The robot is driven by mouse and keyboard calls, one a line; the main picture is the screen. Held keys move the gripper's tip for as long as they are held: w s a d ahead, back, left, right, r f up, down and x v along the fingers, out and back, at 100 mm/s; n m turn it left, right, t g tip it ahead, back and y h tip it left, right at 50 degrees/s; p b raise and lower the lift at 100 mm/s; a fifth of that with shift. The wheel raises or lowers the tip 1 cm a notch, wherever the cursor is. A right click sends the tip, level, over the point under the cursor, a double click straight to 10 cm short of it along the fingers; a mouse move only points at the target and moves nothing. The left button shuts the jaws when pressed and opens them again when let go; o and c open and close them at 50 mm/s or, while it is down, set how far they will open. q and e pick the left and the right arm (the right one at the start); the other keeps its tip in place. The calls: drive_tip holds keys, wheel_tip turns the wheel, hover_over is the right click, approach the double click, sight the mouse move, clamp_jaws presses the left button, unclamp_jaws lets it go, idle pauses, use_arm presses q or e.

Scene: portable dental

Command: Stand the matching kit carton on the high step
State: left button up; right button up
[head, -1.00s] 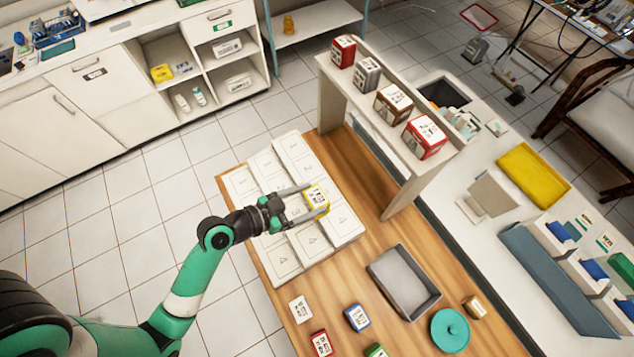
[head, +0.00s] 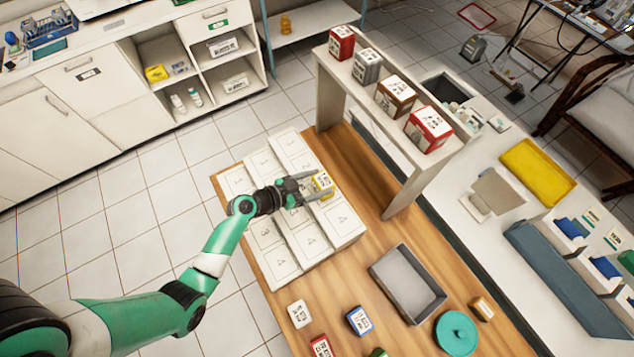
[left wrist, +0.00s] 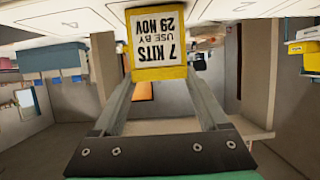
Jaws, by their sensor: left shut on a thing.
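My left gripper (head: 308,188) is shut on a yellow carton (head: 322,183) with a white label. In the left wrist view the carton (left wrist: 158,45) sits between the two fingertips, and its label reads "7 KITS USE BY 29 NOV", upside down in that picture. The white stepped stand (head: 341,218) has numbered places in three rows; the right-hand row looks the highest. The carton is at this right-hand row, near its middle. I cannot tell whether its base touches the step. My right gripper is not in view.
A raised white shelf (head: 405,178) right of the stand carries red, grey, brown and red boxes. A grey tray (head: 373,268), a teal round lid (head: 456,333) and small cartons, including white (head: 299,313) and blue (head: 359,320), are on the wooden table. Wood between stand and shelf is clear.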

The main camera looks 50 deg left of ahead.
use_arm(q)
drive_tip(key=shift+f, duration=0.1)
drive_tip(key=o, duration=1.3)
drive_tip(key=shift+s+r, duration=0.25)
drive_tip(key=shift+s, duration=0.05)
drive_tip(key=p+v, duration=0.8)
drive_tip(key=v, duration=0.3)
drive_tip(key=shift+s+a+r, duration=0.1)
drive_tip(key=shift+s+r, duration=0.05)
drive_tip(key=shift+s, duration=0.05)
